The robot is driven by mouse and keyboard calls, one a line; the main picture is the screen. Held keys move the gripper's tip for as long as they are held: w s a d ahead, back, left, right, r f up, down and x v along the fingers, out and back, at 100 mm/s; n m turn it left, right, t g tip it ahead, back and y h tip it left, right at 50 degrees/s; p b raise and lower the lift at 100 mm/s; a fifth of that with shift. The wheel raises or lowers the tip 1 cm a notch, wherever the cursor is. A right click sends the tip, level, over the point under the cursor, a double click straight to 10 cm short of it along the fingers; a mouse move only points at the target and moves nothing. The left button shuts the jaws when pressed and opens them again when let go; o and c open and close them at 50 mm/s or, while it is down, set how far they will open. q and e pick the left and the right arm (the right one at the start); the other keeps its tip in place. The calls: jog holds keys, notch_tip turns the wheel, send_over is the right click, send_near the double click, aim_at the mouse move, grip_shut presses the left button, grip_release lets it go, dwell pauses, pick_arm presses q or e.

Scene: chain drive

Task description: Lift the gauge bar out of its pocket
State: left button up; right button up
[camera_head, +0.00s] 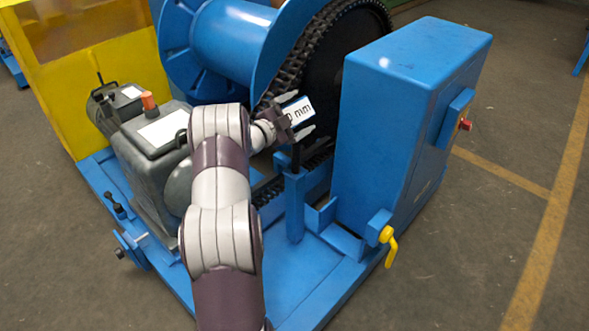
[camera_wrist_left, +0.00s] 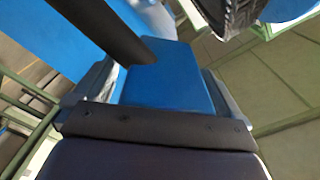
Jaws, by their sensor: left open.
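The gauge bar (camera_head: 299,111) shows in the head view as a small block with a white face marked "0 mm" and a blue edge. It stands at the top of a dark stem above a blue post (camera_head: 294,205), in front of the chain. My left gripper (camera_head: 303,114) is open, with one finger above and one below the bar's face. In the left wrist view the blue bar (camera_wrist_left: 165,75) lies between the two fingers. I cannot tell whether they touch it. The pocket is not clearly visible. My right gripper is not in view.
The black chain (camera_head: 293,70) and the large blue drum (camera_head: 230,42) are close behind the gripper. A blue cabinet (camera_head: 385,110) stands close on the right, with a yellow-handled valve (camera_head: 390,244) below. A grey motor unit (camera_head: 155,150) stands left. Open floor lies right.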

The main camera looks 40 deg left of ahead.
pick_arm(q)
jog(key=shift+s, duration=0.1)
jog(key=c, duration=1.8)
jog(key=shift+r, duration=0.3)
grip_shut()
